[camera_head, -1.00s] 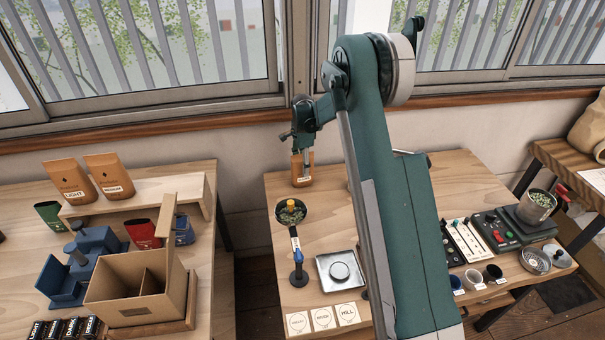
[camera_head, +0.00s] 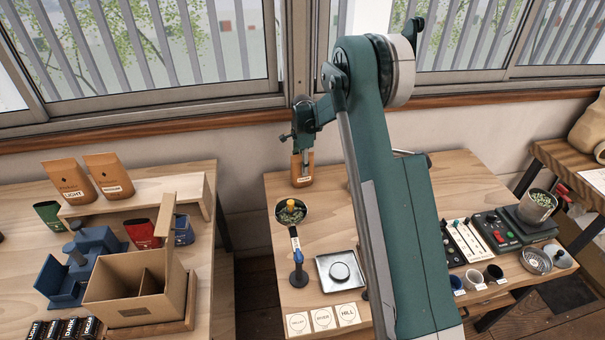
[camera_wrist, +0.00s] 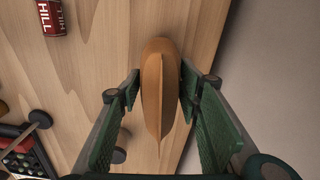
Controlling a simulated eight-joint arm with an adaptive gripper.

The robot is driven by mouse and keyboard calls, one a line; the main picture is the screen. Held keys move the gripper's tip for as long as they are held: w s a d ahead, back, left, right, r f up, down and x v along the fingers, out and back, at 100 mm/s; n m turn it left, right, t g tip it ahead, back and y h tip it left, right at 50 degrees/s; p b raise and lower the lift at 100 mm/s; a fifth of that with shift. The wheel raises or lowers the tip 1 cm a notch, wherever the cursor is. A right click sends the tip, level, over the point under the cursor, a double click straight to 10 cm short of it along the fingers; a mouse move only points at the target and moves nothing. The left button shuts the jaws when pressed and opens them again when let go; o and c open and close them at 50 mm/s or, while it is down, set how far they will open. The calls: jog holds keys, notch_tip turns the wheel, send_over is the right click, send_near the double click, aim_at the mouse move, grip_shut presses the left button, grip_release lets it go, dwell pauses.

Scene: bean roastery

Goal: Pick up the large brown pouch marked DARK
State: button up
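A brown pouch (camera_head: 302,179) stands upright at the back left of the middle table, with a small white label too small to read surely. My gripper (camera_head: 303,155) is directly above it, pointing down, with its fingers around the pouch's top. In the wrist view, the pouch (camera_wrist: 160,90) shows from above as a narrow brown shape between the two green finger pads of my gripper (camera_wrist: 159,92). The fingers are open, one on each side. A thin gap shows on the left; contact on the right is hard to tell.
Two brown pouches, one marked LIGHT (camera_head: 70,181), stand on a shelf on the left table. A bowl with a yellow item (camera_head: 291,212) and a scale (camera_head: 341,272) are in front of the pouch. In the wrist view a red can (camera_wrist: 51,18) lies apart.

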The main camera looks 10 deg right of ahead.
jog(key=shift+r, duration=0.1)
dwell(0.3)
jog(key=shift+r+p, duration=0.7)
jog(key=shift+r, duration=4.45)
